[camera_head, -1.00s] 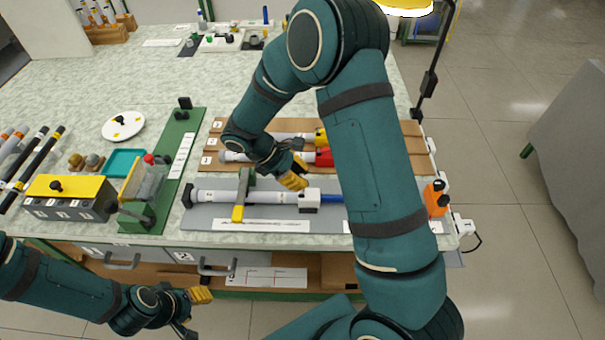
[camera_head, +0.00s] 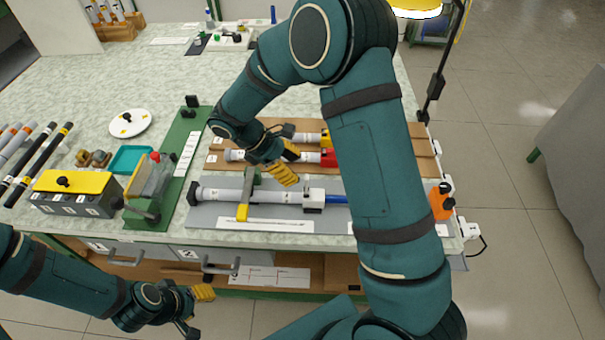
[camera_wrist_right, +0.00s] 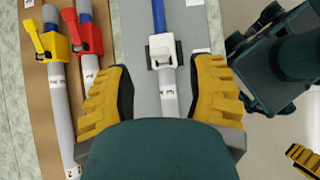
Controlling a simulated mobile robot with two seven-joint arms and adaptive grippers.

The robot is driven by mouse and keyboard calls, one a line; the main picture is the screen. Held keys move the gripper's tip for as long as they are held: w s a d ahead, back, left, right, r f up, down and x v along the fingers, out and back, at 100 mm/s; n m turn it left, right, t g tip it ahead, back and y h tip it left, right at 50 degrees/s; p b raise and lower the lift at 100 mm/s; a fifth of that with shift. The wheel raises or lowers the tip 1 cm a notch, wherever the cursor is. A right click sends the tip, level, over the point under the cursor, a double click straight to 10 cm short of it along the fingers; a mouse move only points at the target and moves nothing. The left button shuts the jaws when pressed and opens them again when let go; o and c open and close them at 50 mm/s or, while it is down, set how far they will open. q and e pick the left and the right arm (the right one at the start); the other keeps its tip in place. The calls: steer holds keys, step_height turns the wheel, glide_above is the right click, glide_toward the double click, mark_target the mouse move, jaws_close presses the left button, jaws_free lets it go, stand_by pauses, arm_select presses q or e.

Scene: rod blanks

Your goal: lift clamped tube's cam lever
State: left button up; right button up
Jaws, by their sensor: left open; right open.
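The clamped tube (camera_head: 265,196) is a long grey tube lying on a grey plate, held down by a green and yellow clamp (camera_head: 243,208). A white cam-lever collar (camera_head: 314,197) sits at its right end, with a blue rod (camera_head: 337,199) coming out. In the right wrist view, the white collar (camera_wrist_right: 163,48) lies ahead between the fingers; its lever looks folded against it. My right gripper (camera_head: 286,163) is open above the tube, apart from the collar, and its fingers (camera_wrist_right: 162,78) straddle the tube in view. My left gripper (camera_head: 195,304) is open and empty in front of the bench.
Tubes with yellow (camera_head: 325,138) and red (camera_head: 328,157) lever collars lie on a brown board behind. An orange item (camera_head: 441,203) stands right. My right arm hides part of the bench.

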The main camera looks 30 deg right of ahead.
steer(key=v, duration=0.7)
steer(key=shift+s, duration=0.1)
